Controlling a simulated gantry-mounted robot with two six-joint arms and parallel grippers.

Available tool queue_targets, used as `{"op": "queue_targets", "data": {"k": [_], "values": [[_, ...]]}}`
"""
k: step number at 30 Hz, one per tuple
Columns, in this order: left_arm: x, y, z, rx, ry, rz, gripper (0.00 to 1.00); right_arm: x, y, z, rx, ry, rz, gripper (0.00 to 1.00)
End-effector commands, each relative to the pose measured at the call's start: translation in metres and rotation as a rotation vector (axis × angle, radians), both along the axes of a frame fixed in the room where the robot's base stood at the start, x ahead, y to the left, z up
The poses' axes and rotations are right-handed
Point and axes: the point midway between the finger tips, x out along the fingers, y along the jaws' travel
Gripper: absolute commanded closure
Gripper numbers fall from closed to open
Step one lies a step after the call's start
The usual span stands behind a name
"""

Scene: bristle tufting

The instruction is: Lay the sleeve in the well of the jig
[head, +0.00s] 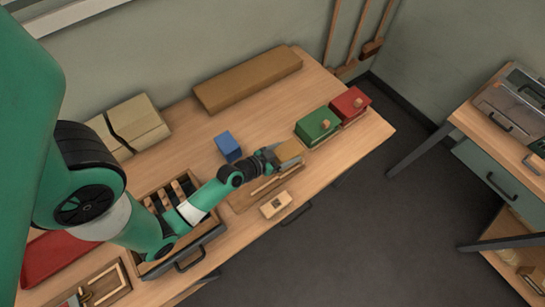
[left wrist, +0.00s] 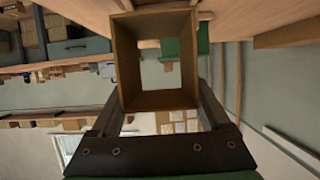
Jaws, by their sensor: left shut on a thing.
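My left gripper (head: 277,158) is shut on the sleeve (head: 290,151), a brown square tube with open ends. In the left wrist view the sleeve (left wrist: 160,100) sits between the two fingers, and I can see straight through it. A flat wooden piece with a long lighter strip, which looks like the jig (head: 250,197), lies on the table just below the gripper in the head view. The sleeve is beyond its upper right end and appears raised. The jig's well is too small or covered to make out. My right gripper is not in view.
A small pale block with a dark square hole (head: 275,204) lies at the table's front edge. Green (head: 318,126) and red (head: 350,105) boxes stand to the right, a blue block (head: 228,146) behind. A slotted wooden tray (head: 150,190) is left.

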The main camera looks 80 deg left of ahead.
Motion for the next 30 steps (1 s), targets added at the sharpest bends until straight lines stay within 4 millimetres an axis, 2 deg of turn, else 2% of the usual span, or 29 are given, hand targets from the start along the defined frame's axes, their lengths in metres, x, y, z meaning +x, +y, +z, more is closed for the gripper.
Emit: {"op": "queue_targets", "data": {"k": [1,7,11,12,13,15,21,22,25,30], "values": [[0.000,0.001,-0.005,0.000,-0.001,0.000,0.73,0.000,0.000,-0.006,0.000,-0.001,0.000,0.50],[-0.001,0.001,-0.007,0.000,-0.001,-0.002,0.73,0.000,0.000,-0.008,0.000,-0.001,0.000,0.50],[-0.002,0.002,-0.029,0.000,0.000,-0.003,0.72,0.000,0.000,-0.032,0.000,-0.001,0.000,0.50],[-0.003,0.002,-0.038,-0.001,0.002,-0.002,0.81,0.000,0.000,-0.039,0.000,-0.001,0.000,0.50],[-0.004,0.003,-0.043,-0.002,0.002,0.000,0.80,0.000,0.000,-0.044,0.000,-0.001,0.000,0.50],[-0.006,0.003,-0.050,-0.003,0.005,0.001,1.00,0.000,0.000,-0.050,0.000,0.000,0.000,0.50],[-0.006,0.002,-0.048,-0.006,0.012,-0.001,1.00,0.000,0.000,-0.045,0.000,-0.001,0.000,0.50],[-0.006,0.002,-0.049,-0.006,0.012,-0.001,0.17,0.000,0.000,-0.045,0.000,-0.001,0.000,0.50],[-0.006,0.002,-0.048,-0.005,0.010,0.000,0.00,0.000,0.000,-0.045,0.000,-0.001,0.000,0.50],[-0.005,0.003,-0.045,-0.002,0.004,0.001,0.00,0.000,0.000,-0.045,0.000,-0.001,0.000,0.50]]}}
